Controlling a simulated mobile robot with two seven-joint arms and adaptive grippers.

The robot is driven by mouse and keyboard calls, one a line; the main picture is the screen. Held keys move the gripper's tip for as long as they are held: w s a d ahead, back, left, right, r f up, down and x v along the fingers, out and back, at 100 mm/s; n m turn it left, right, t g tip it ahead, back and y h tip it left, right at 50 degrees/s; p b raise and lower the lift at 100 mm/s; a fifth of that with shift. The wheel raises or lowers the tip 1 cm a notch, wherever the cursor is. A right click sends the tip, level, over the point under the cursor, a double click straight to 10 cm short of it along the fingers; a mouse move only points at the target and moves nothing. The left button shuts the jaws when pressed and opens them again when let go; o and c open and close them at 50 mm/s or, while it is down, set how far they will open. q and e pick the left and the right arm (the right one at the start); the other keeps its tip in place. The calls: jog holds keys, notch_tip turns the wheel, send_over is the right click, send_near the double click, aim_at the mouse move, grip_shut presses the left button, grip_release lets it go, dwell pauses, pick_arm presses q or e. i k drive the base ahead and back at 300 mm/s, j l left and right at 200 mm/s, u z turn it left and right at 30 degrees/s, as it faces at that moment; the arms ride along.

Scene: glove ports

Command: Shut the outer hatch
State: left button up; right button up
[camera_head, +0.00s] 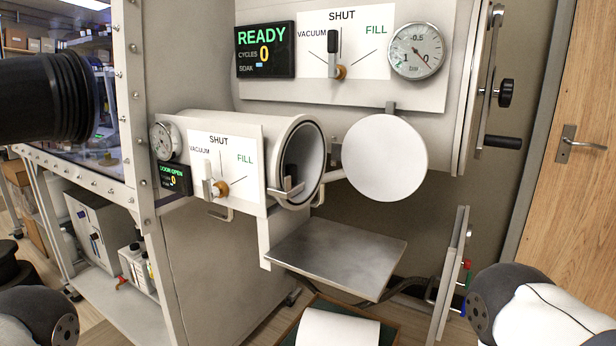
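The outer hatch (385,158) is a round white disc. It stands open to the right of the small cylindrical chamber (240,125), held by a bracket at its top and an arm at its left. The chamber's round mouth (305,160) is uncovered, and a metal latch piece sits at its lower rim. The small display (173,179) on the chamber seems to read DOOR OPEN. Dark and white links of my arms show at the bottom left and bottom right corners. Neither of my grippers is in view.
A metal shelf (335,255) juts out below the mouth. A larger chamber behind has a READY display (265,49), a gauge (417,50) and a black handle (503,142) at right. A black glove (45,98) sticks out at left. A wooden door (580,120) is at right.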

aim_at(385, 159)
jog(key=l+u, duration=0.3)
jog(key=l, duration=0.35)
jog(key=k+l+u, duration=0.1)
jog(key=l+u, duration=0.15)
jog(key=l, duration=0.4)
jog(key=l+u, duration=0.2)
jog(key=l, duration=0.3)
jog(key=k+l+u, duration=0.1)
jog(key=l+u, duration=0.15)
jog(key=l, duration=0.2)
jog(key=k+l+u, duration=0.2)
jog(key=l, duration=0.3)
jog(key=l+u, duration=0.35)
jog(key=l, duration=0.35)
jog(key=l+u, duration=0.3)
jog(key=l, duration=0.4)
jog(key=i+l+u, duration=0.2)
jog(key=l, duration=0.25)
jog(key=l+u, duration=0.25)
jog(key=l, duration=0.15)
